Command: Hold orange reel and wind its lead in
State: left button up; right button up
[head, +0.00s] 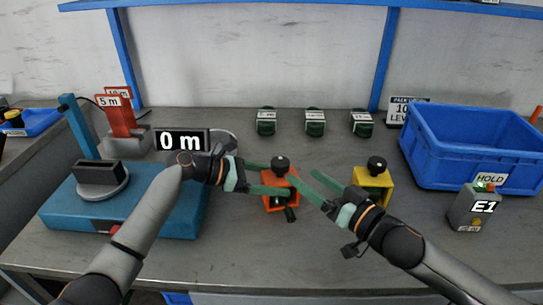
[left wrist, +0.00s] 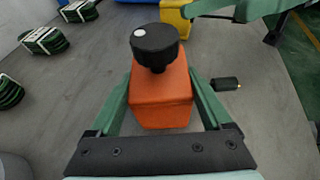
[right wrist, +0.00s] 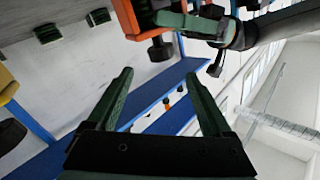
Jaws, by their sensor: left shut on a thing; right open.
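The orange reel (head: 268,203) stands on the bench near the middle, with a black knob (head: 280,162) on top. My left gripper (head: 275,178) is shut on it from the left. In the left wrist view the fingers lie on both sides of the orange body (left wrist: 162,97). A short dark plug (left wrist: 226,84) with a brass tip, apparently the lead's end, lies just right of the reel. My right gripper (head: 325,190) is open and empty, right of the reel. In the right wrist view the orange reel (right wrist: 128,18) is at the top, beyond the open fingers.
A yellow reel (head: 372,183) stands behind my right gripper. Several green coils (head: 314,122) lie at the back. A blue crate (head: 470,145) and a grey E1 box (head: 470,210) are at right. A blue machine (head: 150,215) and a "0 m" display (head: 181,140) are at left.

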aim_at(273, 159)
jog(key=w+a+n, duration=0.2)
jog(key=w+a, duration=0.2)
jog(key=w+a+n, duration=0.2)
jog(key=w+a, duration=0.2)
jog(key=shift+w+a+f+y, duration=0.1)
jog(key=shift+w+a+y, duration=0.1)
jog(key=shift+w+y, duration=0.1)
dwell(0.3)
grip_shut()
jog(key=shift+h, duration=0.4)
jog(key=m+t+h, duration=0.2)
jog(key=shift+w+d+h, duration=0.1)
jog(key=shift+h, duration=0.2)
jog(key=shift+w+d+m, duration=0.1)
jog(key=shift+d+m, duration=0.15)
jog(key=shift+m, duration=0.05)
